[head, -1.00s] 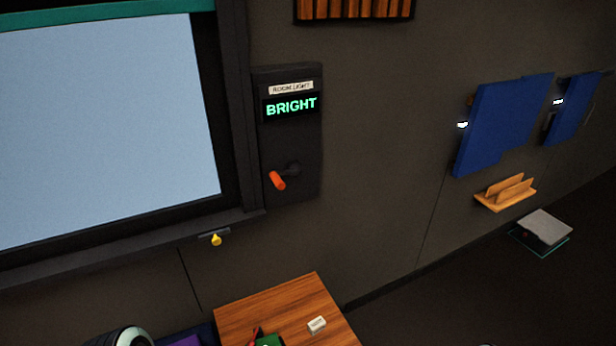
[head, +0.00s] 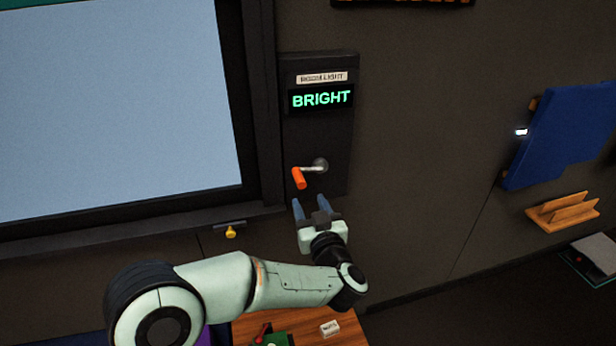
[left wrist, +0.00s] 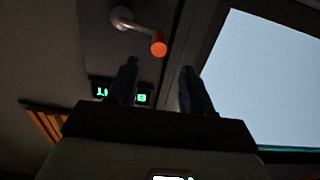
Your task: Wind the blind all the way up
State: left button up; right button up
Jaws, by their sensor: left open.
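The crank with an orange handle (head: 299,178) sticks out of a dark wall panel (head: 337,135) labelled ROOM LIGHT, whose green display (head: 321,99) reads BRIGHT. The crank's pale arm runs from its hub at right to the handle at left. The window (head: 110,110) is pale and bright, with a green strip, perhaps the blind (head: 22,14), along its top edge. My left gripper (head: 311,204) is open and empty just below the handle, apart from it. In the left wrist view the orange handle (left wrist: 158,43) shows beyond the two open fingers (left wrist: 158,85). My right gripper is not in view.
A yellow knob (head: 231,231) sits on the window ledge. A wooden table (head: 352,328) with a white block (head: 330,328) and a green object (head: 276,339) lies below my arm. Blue panels (head: 560,135) and a wooden rack (head: 563,212) are on the wall at right.

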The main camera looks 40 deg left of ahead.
aim_at(299, 179)
pick_arm(q)
jog(key=p+x, duration=0.2)
jog(key=x, duration=0.9)
jog(key=shift+f, duration=0.1)
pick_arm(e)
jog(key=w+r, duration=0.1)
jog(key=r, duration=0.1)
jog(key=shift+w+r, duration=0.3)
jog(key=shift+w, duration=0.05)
pick_arm(q)
grip_shut()
